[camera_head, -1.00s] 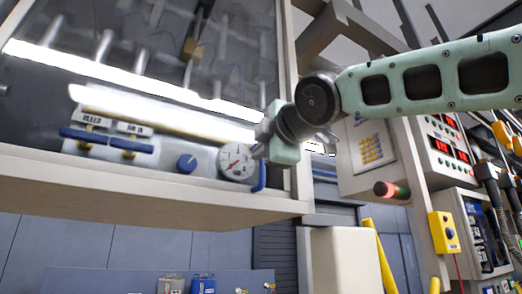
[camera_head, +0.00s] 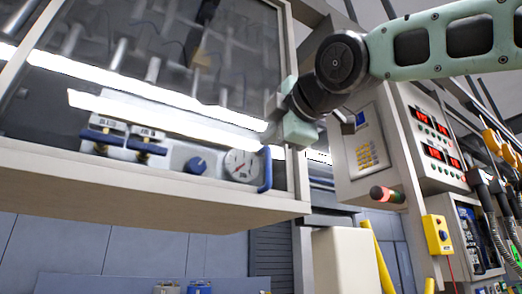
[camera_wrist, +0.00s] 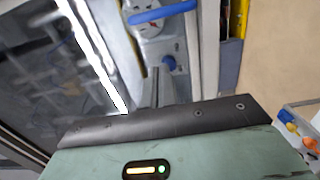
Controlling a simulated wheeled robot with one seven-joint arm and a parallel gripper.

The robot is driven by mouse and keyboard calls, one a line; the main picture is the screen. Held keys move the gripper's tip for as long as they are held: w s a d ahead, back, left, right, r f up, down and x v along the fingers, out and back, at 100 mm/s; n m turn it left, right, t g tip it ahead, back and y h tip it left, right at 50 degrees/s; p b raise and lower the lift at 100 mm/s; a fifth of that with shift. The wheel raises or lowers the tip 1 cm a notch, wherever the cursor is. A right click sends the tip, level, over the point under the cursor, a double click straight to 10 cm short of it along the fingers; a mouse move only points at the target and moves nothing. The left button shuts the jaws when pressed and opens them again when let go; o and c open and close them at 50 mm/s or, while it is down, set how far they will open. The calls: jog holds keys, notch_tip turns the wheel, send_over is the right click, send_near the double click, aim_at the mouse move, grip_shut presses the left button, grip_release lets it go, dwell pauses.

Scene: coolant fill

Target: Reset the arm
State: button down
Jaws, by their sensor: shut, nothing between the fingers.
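My gripper (camera_wrist: 155,78) shows in the wrist view as grey fingers close together, with nothing seen between them. In the head view my mint wrist is beside the right edge of the glass-fronted cabinet (camera_head: 190,187), and the fingertips are not clear. The arm reaches in from the upper right, bent at a dark joint. Inside the cabinet are a round gauge (camera_head: 242,165), a blue knob (camera_head: 195,165) and blue-handled valves (camera_head: 125,140). A blue handle (camera_head: 265,170) stands at the cabinet's right side. In the wrist view, a blue handle (camera_wrist: 162,12) lies beyond the fingers.
A keypad box (camera_head: 365,150) and a panel with red displays (camera_head: 435,140) stand right of the wrist. A red-tipped cylinder (camera_head: 387,194) sticks out below the keypad. A yellow switch box (camera_head: 438,234) hangs lower right. The cabinet's frame is close to my wrist.

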jog(key=shift+b+v, duration=0.45)
jog(key=shift+v, duration=1.25)
notch_tip(320, 180, down, 41)
jog(key=a+m+g+h+b, duration=0.1)
jog(key=m+g+h+b, duration=0.3)
jog(key=m+g, duration=0.4)
jog(key=s+d+f+m+g+h+b, duration=0.1)
jog(key=s+d+f, duration=0.3)
jog(key=f, duration=0.5)
jog(key=s+d+f+m+g+h+b, duration=0.1)
jog(key=s+d+f+m+g, duration=0.3)
jog(key=s+f, duration=0.4)
jog(key=s+d+f+m+g+h, duration=0.2)
jog(key=s+d+f, duration=0.4)
jog(key=f, duration=0.6)
jog(key=shift+s+m+h+b, duration=0.3)
jog(key=shift+m+b, duration=0.1)
jog(key=shift+m, duration=0.3)
